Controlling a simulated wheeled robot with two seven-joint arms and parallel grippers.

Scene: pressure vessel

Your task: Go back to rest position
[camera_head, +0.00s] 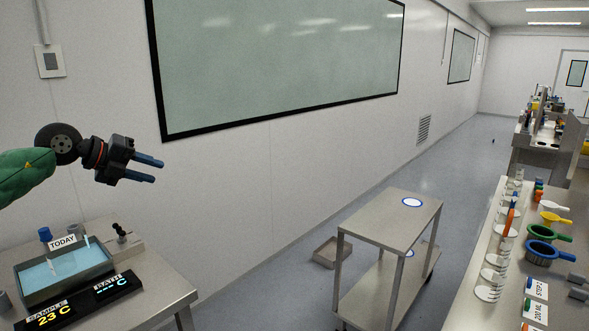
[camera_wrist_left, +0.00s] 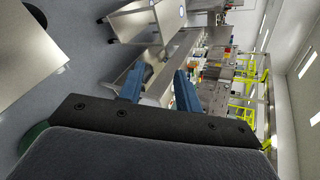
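My left gripper (camera_head: 148,169) is raised in front of the wall in the head view, above and to the right of the water bath. Its two blue fingers are apart with nothing between them. The fingers also show apart and empty in the left wrist view (camera_wrist_left: 158,88). My green left forearm comes in from the left edge. My right gripper is in neither view.
A water bath (camera_head: 88,281) with a "TODAY" label stands on the left bench. A steel cart (camera_head: 380,219) stands mid-floor, with a tray (camera_head: 326,251) on the floor beside it. A right bench holds beakers, funnels (camera_head: 541,253) and cards.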

